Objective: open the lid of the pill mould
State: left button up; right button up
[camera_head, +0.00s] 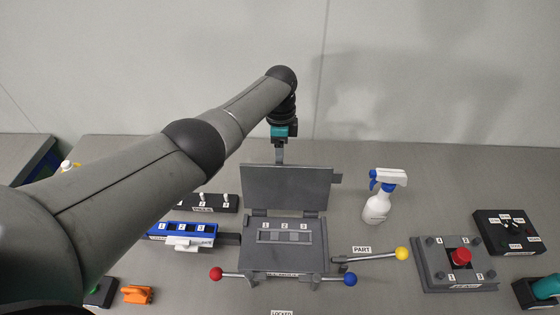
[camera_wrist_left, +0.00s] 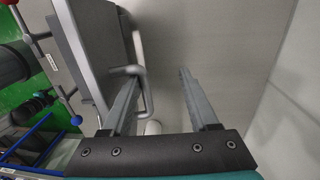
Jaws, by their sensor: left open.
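The pill mould (camera_head: 283,258) is a grey block with a numbered row of slots on top, in the middle of the table. Its grey lid (camera_head: 287,188) stands raised on two hinges at the mould's back edge, so the top is uncovered. My left gripper (camera_head: 280,155) is behind the lid's upper edge, its fingertips hidden by the lid. In the left wrist view my left gripper (camera_wrist_left: 158,72) is open and empty. A bent metal handle (camera_wrist_left: 148,92) lies close to its left finger; I cannot tell whether they touch. My right gripper is not in view.
Levers with red (camera_head: 216,273), blue (camera_head: 350,279) and yellow (camera_head: 402,254) knobs flank the mould. A spray bottle (camera_head: 378,205) stands right of the lid. A red-button box (camera_head: 459,262) is further right. A blue numbered tray (camera_head: 183,231) is left. A wall (camera_head: 420,70) rises behind.

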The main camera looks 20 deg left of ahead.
pick_arm(q)
jog(key=shift+o, duration=0.6)
jog(key=shift+w+a+r, duration=0.15)
notch_tip(320, 180, up, 15)
jog(key=shift+w+p, duration=0.3)
jog(key=shift+w, duration=0.05)
dwell(0.4)
